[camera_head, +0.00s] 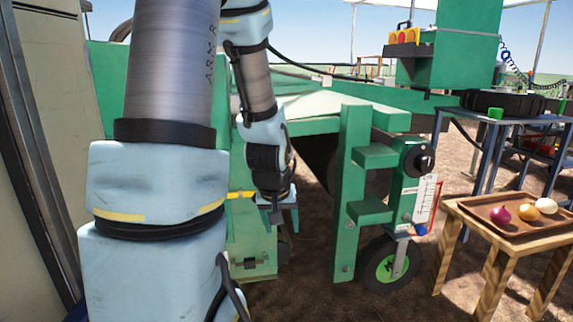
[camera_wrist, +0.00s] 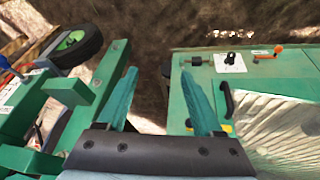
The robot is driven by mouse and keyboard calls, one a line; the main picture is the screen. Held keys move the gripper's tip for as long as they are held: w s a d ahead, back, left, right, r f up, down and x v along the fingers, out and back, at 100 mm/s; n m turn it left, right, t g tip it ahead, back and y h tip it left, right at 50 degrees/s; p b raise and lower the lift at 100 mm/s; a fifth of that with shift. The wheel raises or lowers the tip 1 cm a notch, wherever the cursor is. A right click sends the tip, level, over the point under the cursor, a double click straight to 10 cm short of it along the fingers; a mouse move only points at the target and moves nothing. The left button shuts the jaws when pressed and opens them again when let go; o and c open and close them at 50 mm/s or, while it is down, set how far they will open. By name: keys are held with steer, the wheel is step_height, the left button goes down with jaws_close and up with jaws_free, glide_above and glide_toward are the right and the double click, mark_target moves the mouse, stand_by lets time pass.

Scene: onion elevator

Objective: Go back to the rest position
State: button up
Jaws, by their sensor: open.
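My gripper (camera_wrist: 160,100) shows in the wrist view with its two teal fingers spread apart and nothing between them. In the head view my gripper (camera_head: 277,212) points down at the end of my arm, in front of the green machine (camera_head: 352,180). The gap between the fingers looks down toward brown ground in the wrist view. My forearm and upper links cover much of the left half of the head view and hide part of the machine.
A wooden table (camera_head: 470,222) at right bears a tray (camera_head: 480,207) with a red onion (camera_head: 501,215), a yellowish onion (camera_head: 529,212) and a pale one (camera_head: 546,205). A black wheel (camera_head: 372,268) stands below the machine. A grey-beige wall (camera_head: 45,100) is close at left. Bare ground lies between machine and table.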

steer(key=s+a+r+g+y, duration=0.1)
steer(key=s+a+r, duration=0.1)
steer(key=s+a, duration=0.15)
steer(key=s+a+r+g, duration=0.1)
steer(key=s+a+r, duration=0.1)
steer(key=s, duration=0.2)
steer(key=w+p+v, duration=0.3)
steer(key=p+v, duration=1.5)
steer(key=p, duration=0.1)
steer(key=w+r+p+v, duration=0.1)
steer(key=w+p+v, duration=0.2)
steer(key=p+v, duration=1.6)
steer(key=shift+w+d+r+m+g+p, duration=0.25)
steer(key=shift+d+r+m+g+p, duration=0.05)
steer(key=shift+m+g, duration=0.1)
